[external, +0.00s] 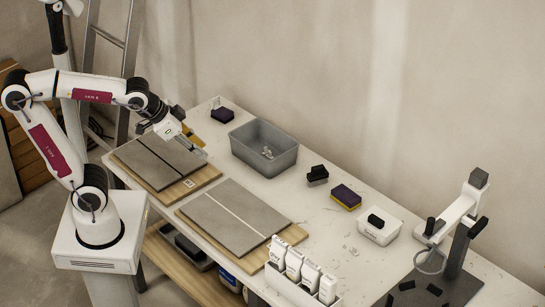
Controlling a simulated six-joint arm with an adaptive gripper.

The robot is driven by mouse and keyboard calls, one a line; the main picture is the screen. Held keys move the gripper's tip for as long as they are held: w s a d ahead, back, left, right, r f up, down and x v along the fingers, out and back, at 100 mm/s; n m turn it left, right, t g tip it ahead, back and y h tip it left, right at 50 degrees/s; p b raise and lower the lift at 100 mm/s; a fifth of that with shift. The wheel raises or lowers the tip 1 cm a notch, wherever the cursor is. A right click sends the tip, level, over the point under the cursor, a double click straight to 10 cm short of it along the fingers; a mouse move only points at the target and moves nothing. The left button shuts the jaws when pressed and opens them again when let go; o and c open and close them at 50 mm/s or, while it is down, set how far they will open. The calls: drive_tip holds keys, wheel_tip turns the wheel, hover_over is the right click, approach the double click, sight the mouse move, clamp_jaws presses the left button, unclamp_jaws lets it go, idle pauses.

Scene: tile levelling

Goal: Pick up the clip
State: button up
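My gripper (200,151) is at the end of my arm, low over the far right edge of the left pair of grey tiles (146,163). Its fingers are small and partly hidden in this view, so I cannot tell whether they are open or shut, or whether they hold anything. Small pale pieces (267,153), possibly clips, lie in the grey bin (250,135) to the right of my gripper. I cannot make out a single clip clearly at or between the tiles.
A second tile pair (225,215) lies on a wooden board nearer the front. A black-and-yellow sponge (346,196), a dark block (317,175), a white box (379,228), a bottle rack (300,280) and a stand (460,235) occupy the right. Bare table lies between the bin and second tiles.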

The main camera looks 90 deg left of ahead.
drive_tip(key=w+a+f+n+y, duration=0.15)
drive_tip(key=w+a, duration=0.25)
drive_tip(key=a, duration=0.9)
drive_tip(key=w+a+f+n+t+y, duration=0.15)
drive_tip(key=w+a, duration=0.25)
drive_tip(key=a, duration=0.8)
drive_tip(key=w+a+f+n+g+y, duration=0.15)
drive_tip(key=w+a, duration=0.25)
drive_tip(key=a, duration=0.9)
drive_tip(key=s+a+f+t+y, duration=0.1)
drive_tip(key=s+a+f, duration=0.35)
drive_tip(key=a, duration=0.35)
drive_tip(key=s+a+f+t+y, duration=0.1)
drive_tip(key=s+a+f, duration=0.3)
drive_tip(key=a, duration=0.5)
drive_tip(key=s+a+f, duration=0.3)
drive_tip(key=f, duration=0.1)
drive_tip(key=s+a+f+n, duration=0.1)
drive_tip(key=s+a+f, duration=0.1)
drive_tip(key=s+f, duration=0.2)
drive_tip(key=s+a+f+n, duration=0.1)
drive_tip(key=s+a+f, duration=0.2)
drive_tip(key=s+f, duration=0.1)
drive_tip(key=shift+a+f+t+y, duration=0.3)
drive_tip(key=shift+f+t, duration=0.1)
drive_tip(key=shift+f, duration=0.35)
drive_tip(key=shift+w, duration=0.1)
drive_tip(key=shift+x, duration=1.25)
